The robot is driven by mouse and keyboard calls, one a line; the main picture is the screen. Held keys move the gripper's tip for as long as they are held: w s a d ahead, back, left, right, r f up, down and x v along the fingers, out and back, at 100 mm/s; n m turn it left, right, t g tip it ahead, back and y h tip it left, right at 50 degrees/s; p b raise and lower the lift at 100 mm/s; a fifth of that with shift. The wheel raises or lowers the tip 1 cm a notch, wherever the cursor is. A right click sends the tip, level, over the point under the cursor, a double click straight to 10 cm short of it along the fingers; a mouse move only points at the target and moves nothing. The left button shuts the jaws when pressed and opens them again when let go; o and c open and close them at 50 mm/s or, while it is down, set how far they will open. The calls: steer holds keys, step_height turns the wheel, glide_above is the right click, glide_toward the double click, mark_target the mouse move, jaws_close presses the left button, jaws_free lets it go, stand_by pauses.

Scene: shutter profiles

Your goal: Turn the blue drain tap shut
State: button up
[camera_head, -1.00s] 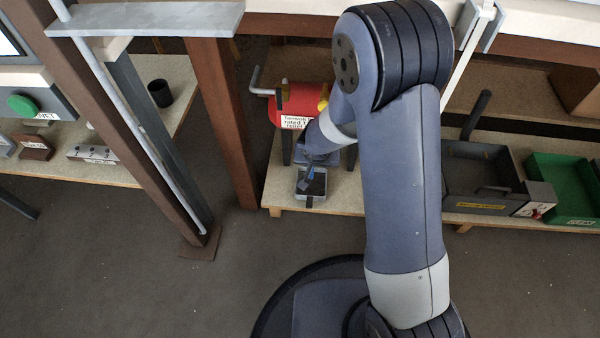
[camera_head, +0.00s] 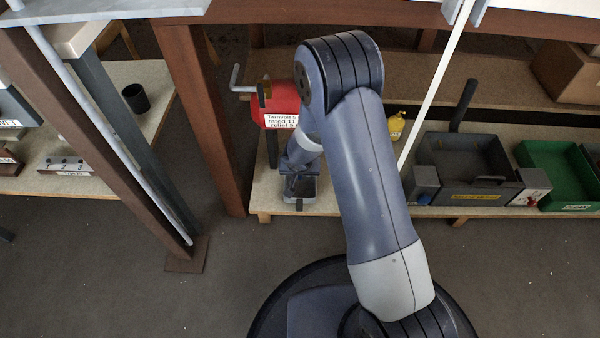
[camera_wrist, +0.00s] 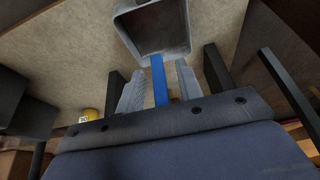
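The blue drain tap (camera_wrist: 159,80) shows in the wrist view as a narrow blue bar pointing toward a grey open-topped box (camera_wrist: 155,30). My gripper (camera_wrist: 160,88) is open, with one pale finger on each side of the blue bar and a small gap to each. In the head view my gripper (camera_head: 299,180) is low in front of the red tank (camera_head: 282,105) with a white label, over the grey box (camera_head: 308,200) on the low shelf. The blue tap cannot be made out there; my gripper and arm cover that area.
A crank handle (camera_head: 237,80) sticks out left of the tank. A brown post (camera_head: 205,120) stands close to the left. A yellow item (camera_head: 396,127), a dark grey bin (camera_head: 465,165) and a green bin (camera_head: 560,170) are to the right. Floor in front is clear.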

steer(key=shift+c, duration=0.3)
jaws_close()
stand_by(0.4)
steer(key=h, duration=0.2)
steer(key=n+h, duration=0.1)
steer(key=h, duration=0.1)
steer(key=shift+d+h, duration=0.2)
steer(key=shift+h, duration=0.1)
steer(key=shift+d+r+n+t+h, duration=0.15)
steer(key=shift+r+n+t+h, duration=0.3)
steer(key=shift+h, duration=1.5)
steer(key=shift+d+n+t+h, duration=0.2)
steer(key=shift+n+h, duration=0.5)
steer(key=shift+h, duration=1.3)
steer(key=shift+d+r+n+t+h, duration=0.15)
steer(key=shift+r+n+t+h, duration=0.3)
steer(key=shift+h, duration=1.5)
steer(key=shift+f, duration=0.15)
